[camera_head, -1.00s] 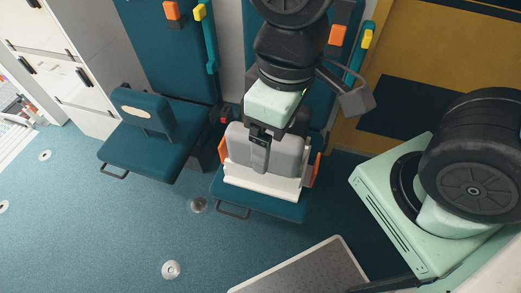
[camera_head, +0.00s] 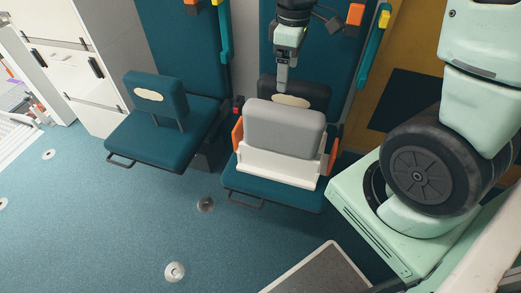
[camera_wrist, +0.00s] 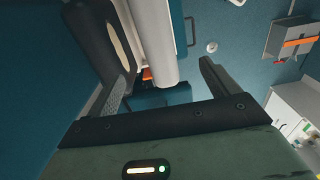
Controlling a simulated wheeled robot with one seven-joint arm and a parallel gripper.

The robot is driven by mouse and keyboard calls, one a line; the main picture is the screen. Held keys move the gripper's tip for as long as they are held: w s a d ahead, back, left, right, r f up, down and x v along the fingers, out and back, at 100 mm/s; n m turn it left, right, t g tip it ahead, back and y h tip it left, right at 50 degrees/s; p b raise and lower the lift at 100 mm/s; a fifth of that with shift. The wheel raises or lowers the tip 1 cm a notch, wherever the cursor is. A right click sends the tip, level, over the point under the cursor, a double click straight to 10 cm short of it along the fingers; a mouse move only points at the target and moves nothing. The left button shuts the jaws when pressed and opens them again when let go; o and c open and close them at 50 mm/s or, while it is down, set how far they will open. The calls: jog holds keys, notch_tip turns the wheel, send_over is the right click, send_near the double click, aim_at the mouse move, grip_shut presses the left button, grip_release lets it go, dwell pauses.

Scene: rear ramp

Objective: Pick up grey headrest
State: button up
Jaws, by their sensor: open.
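The grey headrest (camera_head: 284,128) stands upright in a white tray-like holder (camera_head: 275,168) on the right-hand teal seat. In the wrist view the pale block between the finger lines looks like this headrest (camera_wrist: 153,35). My gripper (camera_head: 283,88) is open and empty, above and behind the headrest's top edge in the head view. The wrist view shows its two fingers spread (camera_wrist: 166,70), with the pale block beyond and between them; contact is not visible. A black headrest (camera_head: 316,95) with a cream oval patch stands just behind the grey one, close to my left-hand finger in the wrist view.
Orange side pieces (camera_head: 238,134) flank the holder. A teal headrest (camera_head: 157,92) with a cream patch stands on the left seat (camera_head: 163,140). White cabinets (camera_head: 72,55) are at the left. The blue floor (camera_head: 110,230) in front is largely clear.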

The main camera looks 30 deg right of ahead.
aim_at(286, 109)
jog(key=f, duration=0.4)
jog(key=f+b, duration=0.1)
jog(key=f, duration=0.3)
jog(key=f+b, duration=0.1)
jog(key=f, duration=0.3)
jog(key=shift+w+d+f, duration=0.15)
jog(key=shift+d+f, duration=0.05)
jog(key=shift+d, duration=0.15)
jog(key=shift+w+a+f+b, duration=0.1)
jog(key=shift+f+b, duration=0.2)
jog(key=shift+f, duration=1.1)
jog(key=shift+a+f+b, duration=0.1)
jog(key=shift+f+b, duration=0.2)
jog(key=shift+f, duration=1.05)
jog(key=c, duration=1.5)
jog(key=shift+r, duration=0.2)
